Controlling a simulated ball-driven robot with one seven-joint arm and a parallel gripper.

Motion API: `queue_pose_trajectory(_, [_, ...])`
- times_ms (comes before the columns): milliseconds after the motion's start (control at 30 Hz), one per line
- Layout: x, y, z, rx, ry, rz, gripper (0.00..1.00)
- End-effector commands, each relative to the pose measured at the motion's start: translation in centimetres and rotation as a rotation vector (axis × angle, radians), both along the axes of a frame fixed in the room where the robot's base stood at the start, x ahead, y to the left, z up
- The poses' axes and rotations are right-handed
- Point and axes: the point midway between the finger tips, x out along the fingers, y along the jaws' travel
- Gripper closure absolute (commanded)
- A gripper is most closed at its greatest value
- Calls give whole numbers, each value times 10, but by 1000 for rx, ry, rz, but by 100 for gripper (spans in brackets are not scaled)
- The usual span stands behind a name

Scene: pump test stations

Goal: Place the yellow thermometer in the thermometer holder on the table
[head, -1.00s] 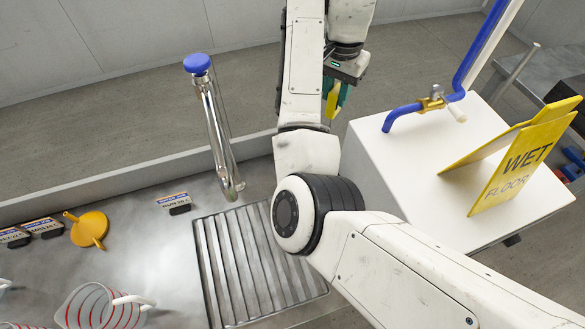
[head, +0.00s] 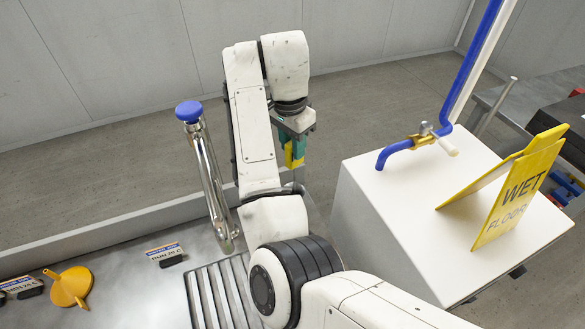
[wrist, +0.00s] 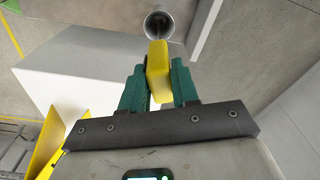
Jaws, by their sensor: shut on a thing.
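My gripper (head: 292,150) is shut on the yellow thermometer (head: 289,158), raised out past the far side of my arm in the head view. In the wrist view the green fingers of my gripper (wrist: 157,88) clasp the yellow body of the thermometer (wrist: 158,72) from both sides. A round, open-topped grey metal cup (wrist: 158,22) shows just beyond the thermometer in the wrist view. I cannot tell for sure whether this cup is the thermometer holder, nor how far below it lies. My arm hides part of the table in the head view.
A chrome column with a blue cap (head: 210,185) stands left of my arm. A white box (head: 400,225) at the right bears a blue pipe with a brass tap (head: 425,135) and a yellow wet floor sign (head: 515,190). An orange funnel (head: 70,287) lies on the steel table (head: 110,285).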

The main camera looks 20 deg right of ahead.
Motion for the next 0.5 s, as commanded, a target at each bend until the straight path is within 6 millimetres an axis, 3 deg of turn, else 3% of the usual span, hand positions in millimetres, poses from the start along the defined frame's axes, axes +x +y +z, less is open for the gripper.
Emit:
queue_pose_trajectory(33, [-1, -1, -12, -3, 1, 0, 100])
queue_pose_trajectory(333, [0, 0, -31, 0, 1, 2, 100])
queue_pose_trajectory(500, [-1, 0, -54, 1, 4, 2, 100])
